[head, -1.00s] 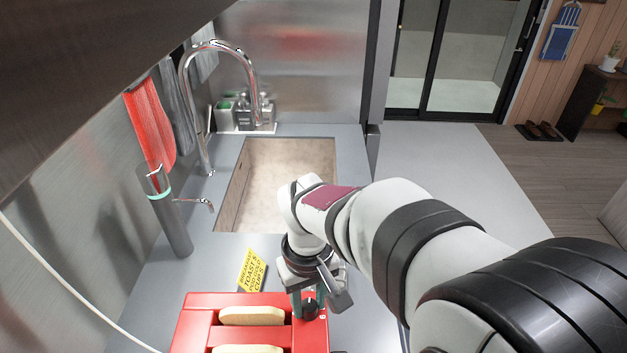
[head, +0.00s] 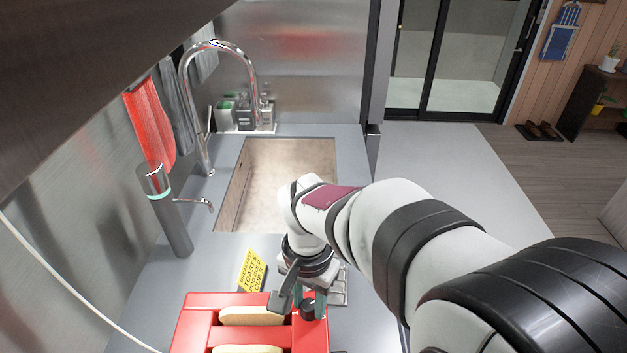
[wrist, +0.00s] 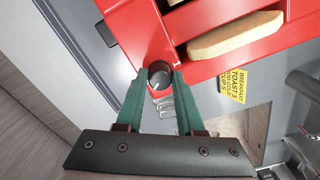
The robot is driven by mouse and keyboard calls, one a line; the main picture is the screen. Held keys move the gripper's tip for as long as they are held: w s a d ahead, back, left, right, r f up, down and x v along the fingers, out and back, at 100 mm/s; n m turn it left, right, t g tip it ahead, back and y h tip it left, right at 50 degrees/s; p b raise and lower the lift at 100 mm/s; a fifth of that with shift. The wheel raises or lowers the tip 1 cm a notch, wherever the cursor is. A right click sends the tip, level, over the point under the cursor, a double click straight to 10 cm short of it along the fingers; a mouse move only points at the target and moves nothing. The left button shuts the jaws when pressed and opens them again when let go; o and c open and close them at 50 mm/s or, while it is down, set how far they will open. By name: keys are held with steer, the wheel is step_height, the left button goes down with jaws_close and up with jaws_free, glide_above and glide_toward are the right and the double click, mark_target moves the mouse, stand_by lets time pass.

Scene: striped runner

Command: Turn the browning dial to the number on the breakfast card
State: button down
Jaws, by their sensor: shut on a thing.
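The red toaster (head: 200,316) stands at the bottom of the head view with bread slices (head: 252,316) in its slots. Its black browning dial (wrist: 159,74) sits at the corner of the toaster top in the wrist view. My gripper (wrist: 158,80) is shut on the dial, one green finger on each side of it. In the head view my gripper (head: 307,306) partly hides the dial. The dial's pointer setting is too small to tell.
A sink (head: 285,180) lies beyond the toaster, with a tall curved tap (head: 190,100) to its left. A grey cylinder with a spout (head: 170,215) stands by the left wall. Grey counter is clear between card and sink.

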mark_target(309, 304)
steer(key=shift+m, duration=1)
steer(key=c, duration=0.5)
jaws_free()
step_height(309, 304, up, 16)
steer(key=s+d+f, duration=0.2)
steer(key=s+f, duration=0.2)
steer(key=s, duration=0.1)
steer(key=s+d+f+n+y, duration=0.1)
steer(key=s+d+f, duration=0.2)
steer(key=s, duration=0.3)
steer(key=s+d+f+n, duration=0.1)
steer(key=s+d+f, duration=0.2)
steer(key=s+f, duration=0.2)
steer(key=shift+s+y, duration=0.4)
steer(key=shift+s, duration=0.2)
